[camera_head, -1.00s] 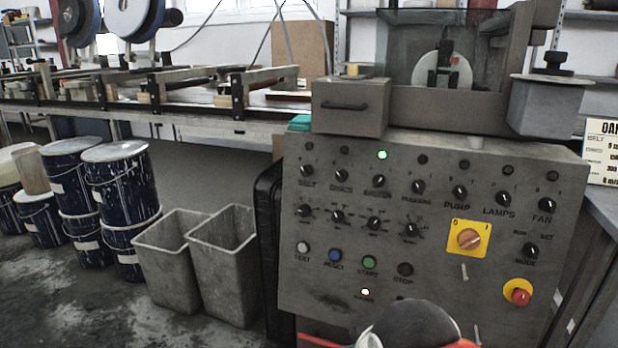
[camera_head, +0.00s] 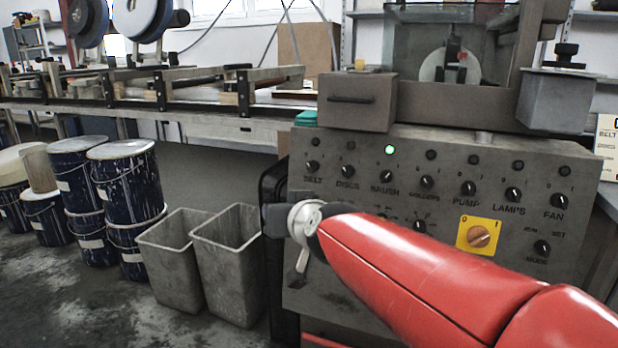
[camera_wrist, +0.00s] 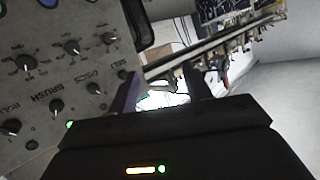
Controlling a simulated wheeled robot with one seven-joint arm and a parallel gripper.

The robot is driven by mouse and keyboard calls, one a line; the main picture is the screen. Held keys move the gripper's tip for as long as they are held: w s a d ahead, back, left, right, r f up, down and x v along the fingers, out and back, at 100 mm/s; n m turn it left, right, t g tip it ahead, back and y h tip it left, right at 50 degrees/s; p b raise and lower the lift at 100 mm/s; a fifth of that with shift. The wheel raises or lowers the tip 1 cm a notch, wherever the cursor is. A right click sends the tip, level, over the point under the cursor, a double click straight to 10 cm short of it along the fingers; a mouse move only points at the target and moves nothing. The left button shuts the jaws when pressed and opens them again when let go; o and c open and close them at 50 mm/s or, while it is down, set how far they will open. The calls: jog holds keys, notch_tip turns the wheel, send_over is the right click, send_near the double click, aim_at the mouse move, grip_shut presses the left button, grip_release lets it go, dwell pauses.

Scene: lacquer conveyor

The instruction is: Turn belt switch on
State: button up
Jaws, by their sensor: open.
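The belt switch (camera_head: 312,166) is a small black knob, labelled BELT, at the upper left of the grey control panel (camera_head: 340,300). The small lamp above it is dark. In the wrist view the belt knob (camera_wrist: 128,75) shows near the panel's edge, close to one finger. My gripper (camera_wrist: 162,88) is open and empty, its two dark fingers pointing past the panel's edge toward the conveyor. In the head view my red arm crosses the panel's lower half, with the gripper end at the panel's left edge, below the belt switch. The arm hides the lower knobs and buttons.
Other knobs for discs, brush (camera_head: 386,170), rollers, pump, lamps and fan stand in the same row. The brush lamp (camera_head: 389,149) is lit green. A yellow rotary switch (camera_head: 478,235) is at right. Grey bins (camera_head: 228,262) and blue drums (camera_head: 125,180) stand left. A long conveyor (camera_head: 170,105) runs behind.

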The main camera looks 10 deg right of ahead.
jog(key=w+d+r+m+t+h+b, duration=0.1)
jog(key=w+r+m+t+h, duration=0.15)
jog(key=w, duration=0.75)
jog(key=m+g+h+b, duration=0.1)
jog(key=m+h+b, duration=0.1)
jog(key=m+h, duration=0.6)
send_near(310, 169)
jog(key=w+n+h, duration=0.2)
jog(key=shift+y, duration=0.25)
jog(key=x, duration=0.7)
jog(key=shift+w+d+f, duration=0.1)
jog(key=shift+d+f, duration=0.15)
jog(key=shift+d, duration=0.1)
jog(key=shift+c, duration=0.2)
jog(key=c, duration=0.9)
